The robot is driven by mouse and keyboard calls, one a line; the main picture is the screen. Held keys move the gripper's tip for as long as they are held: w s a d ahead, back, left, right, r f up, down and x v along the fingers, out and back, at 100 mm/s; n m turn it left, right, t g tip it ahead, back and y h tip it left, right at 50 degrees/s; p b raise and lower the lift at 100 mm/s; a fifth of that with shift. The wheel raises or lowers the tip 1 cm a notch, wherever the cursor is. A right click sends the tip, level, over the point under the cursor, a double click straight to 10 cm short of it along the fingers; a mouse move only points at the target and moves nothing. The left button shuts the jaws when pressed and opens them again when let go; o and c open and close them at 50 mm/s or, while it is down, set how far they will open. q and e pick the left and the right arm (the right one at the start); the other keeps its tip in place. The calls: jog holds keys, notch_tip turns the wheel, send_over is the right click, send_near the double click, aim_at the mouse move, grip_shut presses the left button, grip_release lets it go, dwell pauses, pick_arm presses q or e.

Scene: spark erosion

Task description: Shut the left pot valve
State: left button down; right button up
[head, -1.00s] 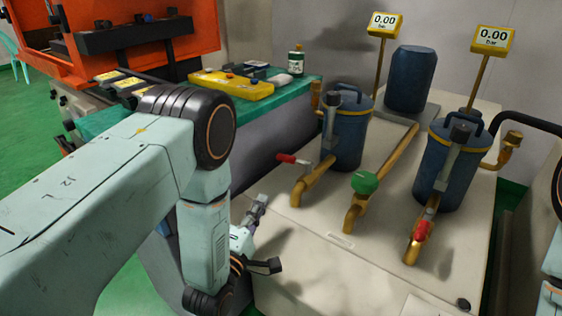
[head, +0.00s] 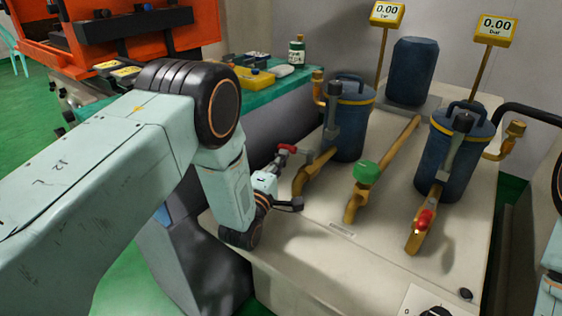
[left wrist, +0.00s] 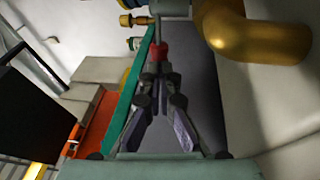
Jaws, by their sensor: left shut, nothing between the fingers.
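The left pot (head: 352,125) is a blue cylinder with a yellow band, and a brass pipe (head: 312,175) runs from its foot. Its valve lever has a red grip (head: 287,149) that points left, out to the side across the pipe. My left gripper (head: 279,162) is just below and left of this grip. In the left wrist view, the fingers of my left gripper (left wrist: 158,75) are closed together with their tips close to the red grip (left wrist: 159,51). I cannot tell whether they touch it. My right gripper is outside the frames.
The right pot (head: 455,150) has a red lever (head: 424,220) lying along its pipe. A green knob (head: 367,172) is on the middle pipe. Two gauges (head: 386,13) (head: 495,29) read 0.00. A green-topped bench (head: 285,87) with a bottle (head: 297,49) stands behind my left arm.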

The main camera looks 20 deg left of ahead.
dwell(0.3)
pick_arm(q)
jog(key=shift+w+a, duration=0.2)
jog(key=shift+w, duration=0.1)
jog(key=shift+w+a, duration=0.25)
jog(key=shift+w, duration=0.5)
